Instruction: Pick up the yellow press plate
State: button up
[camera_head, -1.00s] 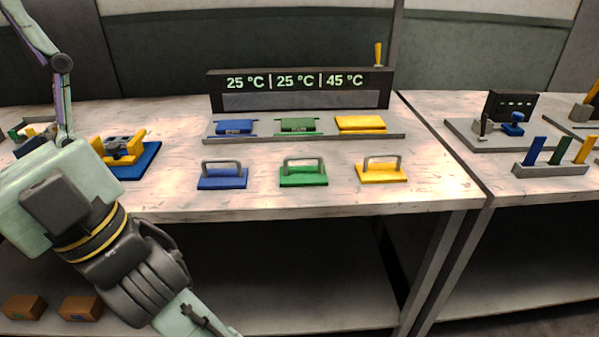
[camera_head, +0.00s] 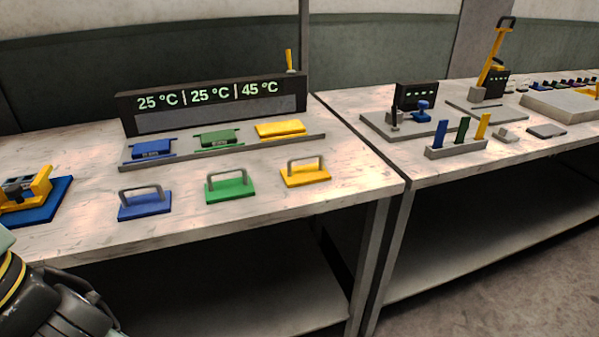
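The yellow press plate (camera_head: 306,177) lies flat on the left table near its front right corner, with a grey handle arched over it. It is the rightmost in a row with a green plate (camera_head: 230,189) and a blue plate (camera_head: 145,204), both with like handles. Nothing touches the yellow plate. Part of my arm shows at the lower left, well away from the plates. My gripper's fingertips are not in view.
Behind the plates a grey rail (camera_head: 160,164) holds blue, green and yellow blocks before a temperature display (camera_head: 215,104). A blue-and-yellow fixture (camera_head: 33,198) stands at left. A second table (camera_head: 400,172) stands right, past a narrow gap.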

aim_at(312, 173)
jog(key=l+u, duration=0.1)
jog(key=u, duration=0.4)
jog(key=i+l+u, duration=0.1)
jog(key=u, duration=0.35)
jog(key=l+u, duration=0.15)
jog(key=u, duration=0.35)
jog(key=l+u, duration=0.25)
jog(key=k+l+u, duration=0.25)
jog(key=l, duration=0.2)
jog(key=l+u, duration=0.25)
jog(key=k+l+u, duration=0.1)
jog(key=l, duration=0.3)
jog(key=k+l+u, duration=0.1)
jog(key=l, duration=0.25)
jog(key=k+l+u, duration=0.1)
jog(key=k+l, duration=0.35)
jog(key=l, duration=0.15)
jog(key=k+l, duration=0.1)
jog(key=l, duration=0.2)
jog(key=k+l, duration=0.15)
jog(key=l, duration=0.15)
